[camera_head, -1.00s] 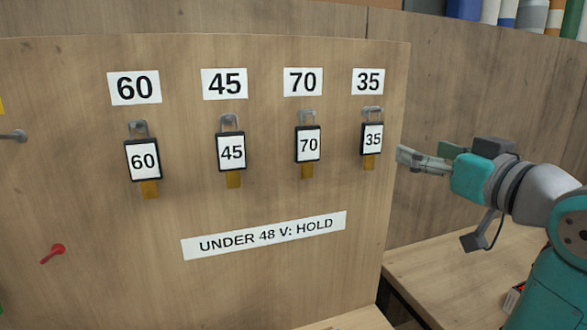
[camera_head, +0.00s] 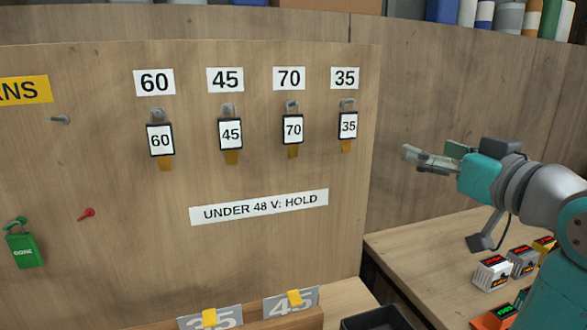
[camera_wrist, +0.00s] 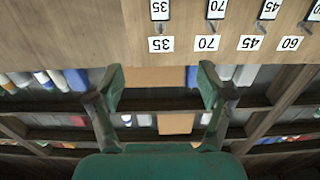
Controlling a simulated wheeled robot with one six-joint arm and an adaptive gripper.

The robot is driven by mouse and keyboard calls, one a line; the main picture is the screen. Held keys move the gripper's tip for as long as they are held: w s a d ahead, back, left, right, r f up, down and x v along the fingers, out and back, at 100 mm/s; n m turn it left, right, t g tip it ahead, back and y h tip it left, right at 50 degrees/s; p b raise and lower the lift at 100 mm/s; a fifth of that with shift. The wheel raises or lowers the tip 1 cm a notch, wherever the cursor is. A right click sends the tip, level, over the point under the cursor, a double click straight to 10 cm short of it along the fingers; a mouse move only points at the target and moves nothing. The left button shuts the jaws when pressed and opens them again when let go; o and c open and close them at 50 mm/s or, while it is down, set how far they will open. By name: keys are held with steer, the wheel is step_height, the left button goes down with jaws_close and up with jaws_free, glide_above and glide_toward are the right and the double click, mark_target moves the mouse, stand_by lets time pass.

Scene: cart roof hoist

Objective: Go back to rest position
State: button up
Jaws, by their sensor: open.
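My gripper (camera_head: 436,156) is to the right of the wooden board (camera_head: 270,240) in the head view, pointing left and apart from it. In the wrist view my gripper (camera_wrist: 160,88) shows its two fingers spread with nothing between them. Tags marked 60 (camera_head: 161,140), 45 (camera_head: 231,134), 70 (camera_head: 293,129) and 35 (camera_head: 348,125) hang on the board under matching number labels. The wrist view shows the tags and labels upside down along its top.
Grey plates marked 35 (camera_head: 211,318) and 45 (camera_head: 291,303) stand below. A dark tray (camera_head: 375,322) and several small boxes (camera_head: 492,272) are at lower right.

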step_height(320, 180, down, 20)
steer(key=w+m+h, duration=0.1)
steer(key=m+h, duration=0.1)
steer(key=m, duration=0.2)
steer(key=s+a+f+m+h, duration=0.1)
steer(key=s+f, duration=0.3)
steer(key=f, duration=0.5)
steer(key=s+f+m+h, duration=0.1)
steer(key=s+f, duration=0.4)
steer(key=f, duration=0.4)
steer(key=s+a+f+g+h, duration=0.1)
steer(key=s+f, duration=0.5)
steer(key=s, duration=0.3)
steer(key=s+f+g+h, duration=0.1)
steer(key=s+f, duration=0.5)
steer(key=s, duration=0.3)
steer(key=s+a+n, duration=0.1)
steer(key=s+n, duration=0.1)
steer(key=s, duration=1.6)
steer(key=shift+a+r, duration=0.15)
steer(key=shift+r, duration=0.05)
